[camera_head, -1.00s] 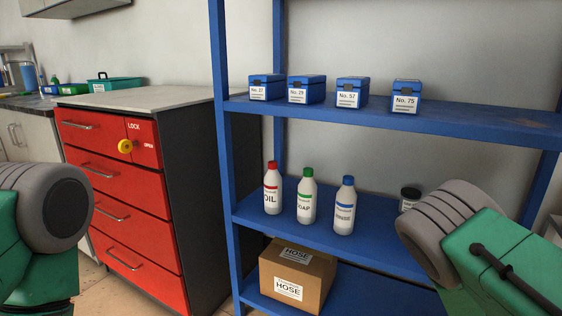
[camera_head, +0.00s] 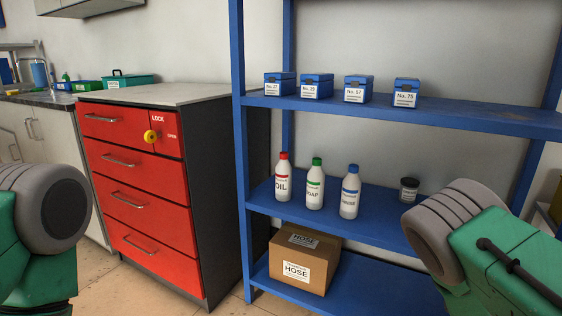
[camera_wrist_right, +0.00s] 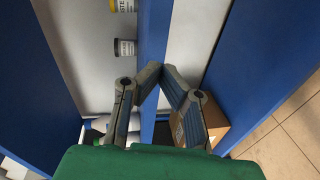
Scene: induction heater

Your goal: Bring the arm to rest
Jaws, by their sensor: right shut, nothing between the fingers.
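My right gripper (camera_wrist_right: 161,74) is shut and empty in the right wrist view, its fingertips together in front of the blue shelf parts. In the head view, my right arm (camera_head: 490,240) shows as green and grey links at the lower right, in front of the shelf; its gripper is not seen there. My left arm (camera_head: 40,225) shows as green and grey links at the left edge; the left gripper is out of sight.
A blue shelf (camera_head: 420,112) bears blue boxes, three bottles, a dark jar (camera_head: 409,189) and a cardboard HOSE box (camera_head: 303,262). A red drawer cabinet (camera_head: 145,180) stands left of it, drawers shut. The wrist view shows the cardboard box (camera_wrist_right: 212,121) beside the right finger.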

